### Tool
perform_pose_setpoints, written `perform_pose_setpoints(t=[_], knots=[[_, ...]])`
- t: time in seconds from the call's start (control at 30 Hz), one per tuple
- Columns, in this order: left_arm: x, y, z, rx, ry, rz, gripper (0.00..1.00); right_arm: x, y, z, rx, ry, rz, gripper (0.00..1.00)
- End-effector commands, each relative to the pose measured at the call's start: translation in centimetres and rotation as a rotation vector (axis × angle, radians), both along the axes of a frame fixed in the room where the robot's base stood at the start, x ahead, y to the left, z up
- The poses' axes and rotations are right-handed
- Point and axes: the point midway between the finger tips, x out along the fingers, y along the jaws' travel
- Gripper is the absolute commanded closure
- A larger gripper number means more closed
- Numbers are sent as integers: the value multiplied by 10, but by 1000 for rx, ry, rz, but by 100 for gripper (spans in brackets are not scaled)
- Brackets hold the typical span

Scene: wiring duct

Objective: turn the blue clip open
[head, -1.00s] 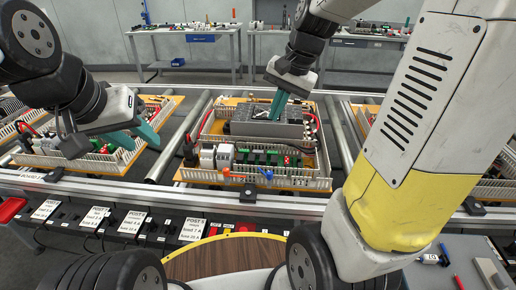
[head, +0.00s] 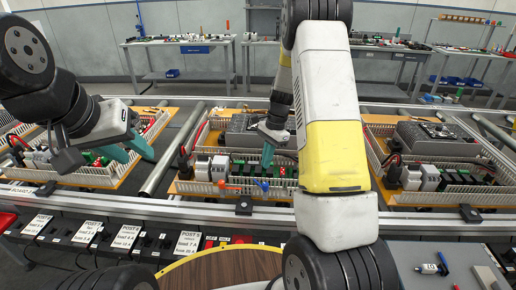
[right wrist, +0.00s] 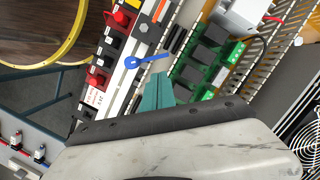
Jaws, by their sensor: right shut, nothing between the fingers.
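The blue clip (head: 262,184) is on the front edge of the middle board, just right of an orange clip (head: 228,187). In the right wrist view the blue clip (right wrist: 147,60) has a round end at the left and a thin arm pointing right. My right gripper (head: 268,154) has its teal fingers down over the board, behind the blue clip. In the right wrist view its fingertips (right wrist: 162,80) are together and empty, a little below the clip and apart from it. My left gripper (head: 128,152) is over the left board with its teal fingers apart and nothing between them.
The middle board carries slotted white ducts (head: 205,188), a grey box and green terminal blocks (right wrist: 188,72). Similar boards stand left and right on the roller conveyor (head: 158,170). A metal rail with labelled cards (head: 127,236) runs along the front.

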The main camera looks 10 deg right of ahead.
Motion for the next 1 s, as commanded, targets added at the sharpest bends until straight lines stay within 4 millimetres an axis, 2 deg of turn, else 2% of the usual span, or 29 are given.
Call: perform_pose_setpoints(t=[0.03, 0.2, 0.4, 0.83, 1.0], knots=[[0, 0, 0, 0, 0, 0, 64, -2, 2, -11, 0, 4, 1, 100], [0, 0, 0, 0, 0, 0, 64, -5, 9, -39, 0, 3, 1, 100], [0, 0, 0, 0, 0, 0, 64, -6, 13, -58, 0, 0, 2, 100], [0, 0, 0, 0, 0, 0, 64, -7, 15, -61, -1, -1, 15, 100], [0, 0, 0, 0, 0, 0, 64, -7, 28, -61, 1, -1, 239, 100]])
